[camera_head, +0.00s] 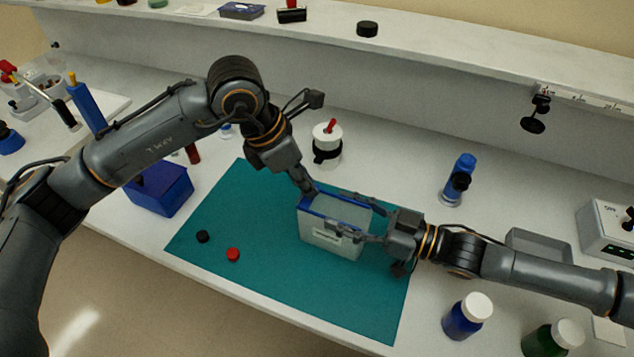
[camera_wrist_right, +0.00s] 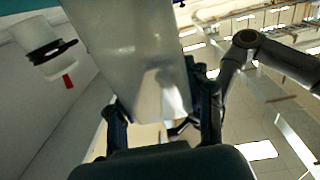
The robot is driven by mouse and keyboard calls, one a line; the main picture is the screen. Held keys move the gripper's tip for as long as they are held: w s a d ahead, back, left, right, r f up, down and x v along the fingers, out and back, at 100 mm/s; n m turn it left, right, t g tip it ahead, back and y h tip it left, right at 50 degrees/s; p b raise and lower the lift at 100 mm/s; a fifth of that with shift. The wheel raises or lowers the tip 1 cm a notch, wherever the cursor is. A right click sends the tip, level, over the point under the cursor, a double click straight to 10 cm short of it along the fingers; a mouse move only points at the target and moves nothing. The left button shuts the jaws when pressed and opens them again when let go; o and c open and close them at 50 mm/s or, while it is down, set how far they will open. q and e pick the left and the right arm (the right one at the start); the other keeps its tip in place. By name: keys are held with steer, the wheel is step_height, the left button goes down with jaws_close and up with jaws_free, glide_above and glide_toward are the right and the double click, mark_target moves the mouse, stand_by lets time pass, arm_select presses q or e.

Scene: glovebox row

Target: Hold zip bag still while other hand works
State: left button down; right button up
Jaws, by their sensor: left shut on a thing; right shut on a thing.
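The zip bag (camera_head: 330,240) is a translucent pouch with a blue rim, standing upright on the teal mat (camera_head: 225,215). It also fills the upper middle of the right wrist view (camera_wrist_right: 135,45). My left gripper (camera_head: 309,193) comes down from above and is shut on the bag's left end at the blue rim. My right gripper (camera_head: 348,215) reaches in from the right, its fingers along both broad sides of the bag near the top, shut on it. In the right wrist view, my right gripper (camera_wrist_right: 160,115) has a finger on each side of the bag. The left fingertips are partly hidden.
A black cap (camera_head: 203,236) and a red cap (camera_head: 233,254) lie on the mat. A blue box (camera_head: 160,190) stands left, a white bottle with a black band (camera_head: 327,150) behind. Blue (camera_head: 467,315) and green (camera_head: 553,340) white-capped bottles stand front right. The mat's front is clear.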

arm_select(q)
steer(key=shift+w+a, duration=0.25)
steer(key=shift+a, duration=0.5)
steer(key=c, duration=1.3)
jaws_free()
steer(key=shift+d, duration=0.1)
steer(key=shift+o, duration=0.2)
steer(key=v, duration=1.2)
steer(key=shift+s, duration=0.1)
arm_select(e)
steer(key=o, duration=1.7)
